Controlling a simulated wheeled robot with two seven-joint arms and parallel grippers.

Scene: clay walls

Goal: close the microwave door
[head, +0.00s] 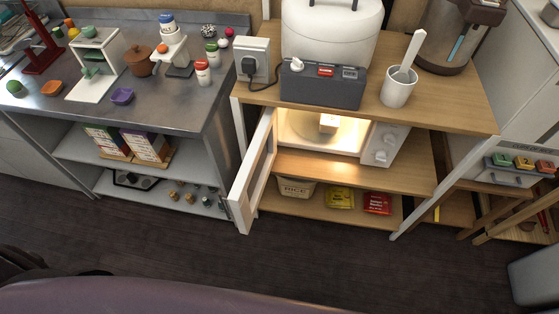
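The microwave (386,144) sits on the shelf just under the top of the wooden stand, right of the picture's middle. Its inside is lit, and a small pale block-like thing (329,123) is in there. Its control panel with knobs is at the right. The white-framed microwave door (252,178) is hinged at the left and stands wide open, swung out toward me past the shelf's front edge. Neither of my grippers is in the head view, so nothing of mine is seen touching the door.
The floor (330,255) in front of the stand is clear. A metal counter (160,98) with toy-like kitchen items stands left of the door. A rice bin (296,188) and packets are on the lower shelf. A grey power box (322,87) and white cup (398,90) are on top.

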